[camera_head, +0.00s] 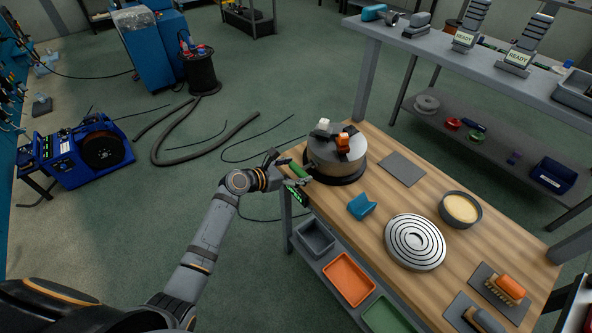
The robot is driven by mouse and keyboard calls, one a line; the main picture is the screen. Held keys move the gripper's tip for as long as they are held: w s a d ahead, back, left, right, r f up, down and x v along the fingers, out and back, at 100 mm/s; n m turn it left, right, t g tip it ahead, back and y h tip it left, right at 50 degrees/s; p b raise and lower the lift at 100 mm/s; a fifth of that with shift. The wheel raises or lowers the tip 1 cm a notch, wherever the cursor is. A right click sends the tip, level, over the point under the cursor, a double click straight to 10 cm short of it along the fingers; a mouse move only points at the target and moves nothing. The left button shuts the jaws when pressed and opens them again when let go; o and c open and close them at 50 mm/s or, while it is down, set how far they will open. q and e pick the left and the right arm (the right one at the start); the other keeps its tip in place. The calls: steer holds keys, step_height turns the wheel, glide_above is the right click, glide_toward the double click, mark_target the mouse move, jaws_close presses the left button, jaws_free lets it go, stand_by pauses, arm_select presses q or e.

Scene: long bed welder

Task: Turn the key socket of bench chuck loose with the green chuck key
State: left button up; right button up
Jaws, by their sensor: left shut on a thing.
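The bench chuck (325,155) is a grey metal cylinder on a dark round base at the far left corner of the wooden workbench. Dark jaws sit on its top, with an orange piece and a white piece among them. My left gripper (284,171) is at the chuck's left side, shut on the green chuck key (299,171). The key points toward the chuck's lower left side. The key socket is hidden or too small to make out, and I cannot tell whether the key's tip is in it. My right gripper is not in view.
On the workbench (335,208) are a blue block (361,206), a grey mat (402,169), a ringed round plate (415,242), a bowl (460,209) and brushes (507,289). Trays (348,279) sit below. A raised shelf (480,65) runs behind. Hoses lie on the floor.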

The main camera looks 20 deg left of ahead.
arm_select(q)
steer(key=shift+p, duration=0.4)
stand_by(0.8)
steer(key=shift+r, duration=0.1)
stand_by(1.3)
steer(key=shift+r+p, duration=0.1)
steer(key=shift+p, duration=0.3)
steer(key=shift+n+p, duration=0.35)
steer(key=shift+n, duration=0.05)
steer(key=shift+w+a+n+g+h+p, duration=0.2)
steer(key=shift+n+g+h+p, duration=0.3)
steer(key=shift+n+h+p, duration=0.3)
steer(key=shift+n, duration=0.5)
